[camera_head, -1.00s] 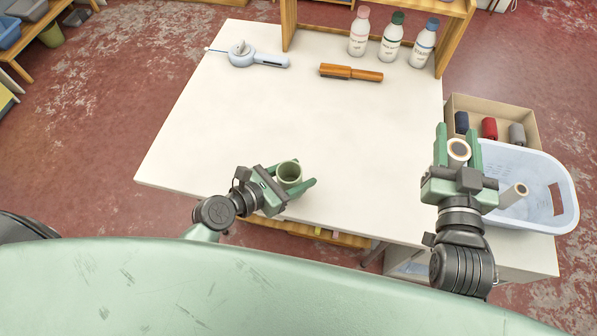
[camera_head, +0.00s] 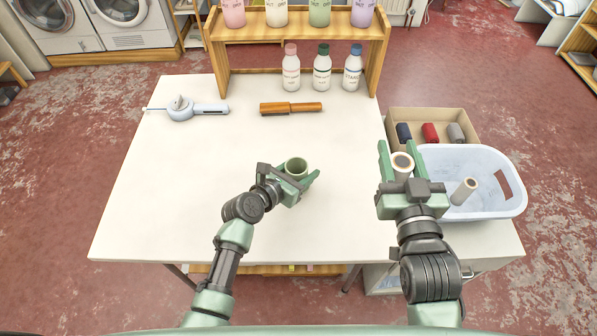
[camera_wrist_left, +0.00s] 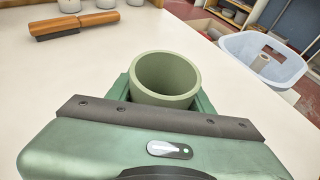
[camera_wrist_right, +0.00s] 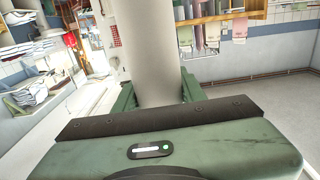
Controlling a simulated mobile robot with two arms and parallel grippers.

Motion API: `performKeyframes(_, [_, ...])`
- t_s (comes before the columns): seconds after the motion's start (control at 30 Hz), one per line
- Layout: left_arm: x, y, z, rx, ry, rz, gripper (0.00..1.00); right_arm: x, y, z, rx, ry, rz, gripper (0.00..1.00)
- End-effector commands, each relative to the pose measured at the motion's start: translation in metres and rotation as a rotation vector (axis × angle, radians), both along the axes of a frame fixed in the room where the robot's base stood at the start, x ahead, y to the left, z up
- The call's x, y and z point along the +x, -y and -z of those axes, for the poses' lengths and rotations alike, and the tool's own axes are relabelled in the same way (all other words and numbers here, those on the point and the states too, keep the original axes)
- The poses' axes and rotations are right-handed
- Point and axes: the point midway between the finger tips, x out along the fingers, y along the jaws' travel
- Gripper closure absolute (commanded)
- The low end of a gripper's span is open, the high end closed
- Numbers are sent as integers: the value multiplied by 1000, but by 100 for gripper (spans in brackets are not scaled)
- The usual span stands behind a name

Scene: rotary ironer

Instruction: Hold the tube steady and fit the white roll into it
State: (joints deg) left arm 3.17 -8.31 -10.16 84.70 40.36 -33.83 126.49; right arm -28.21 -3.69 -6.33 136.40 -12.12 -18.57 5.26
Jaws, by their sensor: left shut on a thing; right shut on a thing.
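The green tube (camera_head: 297,167) is upright with its open mouth up, near the middle of the white table. My left gripper (camera_head: 302,181) is shut on it from the near side. The left wrist view shows the tube (camera_wrist_left: 165,78) between the fingers, empty as far as I can see inside. My right gripper (camera_head: 400,168) is shut on a white roll (camera_head: 402,161) near the table's right edge, apart from the tube and to its right. In the right wrist view the roll (camera_wrist_right: 148,50) stands upright between the fingers, its lower end hidden by the gripper.
A pale tub (camera_head: 500,205) with another roll (camera_head: 463,191) stands at the right, beside a box (camera_head: 440,113) of dark, red and grey rolls. A brush (camera_head: 291,108), a blue-grey tool (camera_head: 185,109) and bottles (camera_head: 322,70) lie or stand at the back. The table between the grippers is clear.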

Motion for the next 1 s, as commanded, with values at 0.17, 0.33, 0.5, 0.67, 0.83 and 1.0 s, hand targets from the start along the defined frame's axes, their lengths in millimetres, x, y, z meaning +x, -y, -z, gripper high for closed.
performKeyframes(0.17, [0, 0, 3, -1, -1, 1, 88, 0, 0, 0, 0, 1, 0, 100])
performKeyframes(0.33, [0, 0, 13, -1, 0, 2, 88, 0, 0, 0, 0, 1, 0, 100])
performKeyframes(0.5, [0, 0, 21, 0, 1, 1, 88, 0, 0, 0, 0, 1, 0, 100])
performKeyframes(0.67, [0, 0, 25, 0, 0, 1, 88, 0, 0, 0, 0, 1, 0, 100])
performKeyframes(0.83, [0, 0, 26, -1, 1, 1, 88, 0, 0, 0, 0, 1, 0, 100])
performKeyframes(1.0, [0, 0, 26, -1, 1, 1, 88, 0, 0, 0, 0, 1, 0, 100])
